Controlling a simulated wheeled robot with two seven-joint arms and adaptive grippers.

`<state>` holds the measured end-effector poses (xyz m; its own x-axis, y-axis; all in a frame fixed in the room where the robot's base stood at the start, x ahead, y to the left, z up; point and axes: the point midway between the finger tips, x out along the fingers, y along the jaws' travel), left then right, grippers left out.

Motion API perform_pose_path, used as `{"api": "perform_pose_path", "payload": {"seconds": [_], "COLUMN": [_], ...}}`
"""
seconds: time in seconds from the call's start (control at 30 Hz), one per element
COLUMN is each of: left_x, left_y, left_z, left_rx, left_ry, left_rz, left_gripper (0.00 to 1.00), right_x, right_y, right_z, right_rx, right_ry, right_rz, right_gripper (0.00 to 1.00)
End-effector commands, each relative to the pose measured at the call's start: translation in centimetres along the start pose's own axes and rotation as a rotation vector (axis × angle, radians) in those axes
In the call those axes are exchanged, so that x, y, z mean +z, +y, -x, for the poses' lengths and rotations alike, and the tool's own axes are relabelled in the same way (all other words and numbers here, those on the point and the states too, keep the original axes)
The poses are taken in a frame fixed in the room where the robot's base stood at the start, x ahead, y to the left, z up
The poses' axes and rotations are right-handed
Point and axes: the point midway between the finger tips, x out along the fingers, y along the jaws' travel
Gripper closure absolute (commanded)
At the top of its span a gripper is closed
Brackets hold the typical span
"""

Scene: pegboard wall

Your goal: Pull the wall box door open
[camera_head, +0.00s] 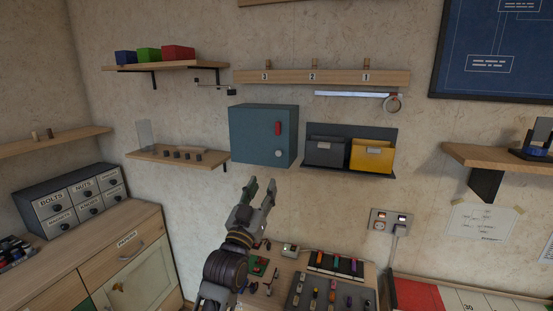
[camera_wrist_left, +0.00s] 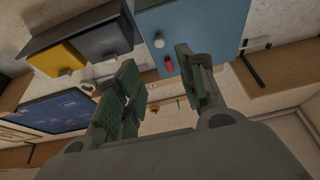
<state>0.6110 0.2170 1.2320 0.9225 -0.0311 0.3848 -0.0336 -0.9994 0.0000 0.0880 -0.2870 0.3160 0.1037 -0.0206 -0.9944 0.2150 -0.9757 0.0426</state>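The wall box (camera_head: 261,136) is a blue-grey cabinet fixed to the wall, and its door is closed. A red handle (camera_head: 278,129) sits upright near the right of the door, with a round pale knob (camera_head: 278,153) below it. My left gripper (camera_head: 261,187) is open and empty, in front of and below the box, apart from it. In the left wrist view, the box (camera_wrist_left: 205,25) appears beyond the open fingers, with the red handle (camera_wrist_left: 169,64) and the knob (camera_wrist_left: 159,42) between and beyond the fingertips. My right gripper is not in view.
Grey and yellow bins (camera_head: 371,156) hang right of the box. A hook rail (camera_head: 320,77) runs above, and a small shelf (camera_head: 178,158) is at left. A workbench with a tool tray (camera_head: 335,290) lies below. The air before the box door looks free.

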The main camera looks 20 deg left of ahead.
Motion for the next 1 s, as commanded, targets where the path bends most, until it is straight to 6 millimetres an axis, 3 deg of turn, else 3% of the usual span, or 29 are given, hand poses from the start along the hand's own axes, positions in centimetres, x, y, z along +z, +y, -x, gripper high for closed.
{"api": "perform_pose_path", "payload": {"seconds": [0.47,1.0], "left_x": [0.0,0.0], "left_y": [0.0,0.0], "left_z": [-0.9,-5.2], "left_rx": [0.000,0.001], "left_ry": [-0.002,-0.002], "left_rz": [0.000,0.001], "left_gripper": [0.61,0.61], "right_x": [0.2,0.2], "right_y": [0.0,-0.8], "right_z": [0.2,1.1], "right_rx": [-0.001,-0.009], "right_ry": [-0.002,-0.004], "right_rz": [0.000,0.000], "right_gripper": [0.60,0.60]}}
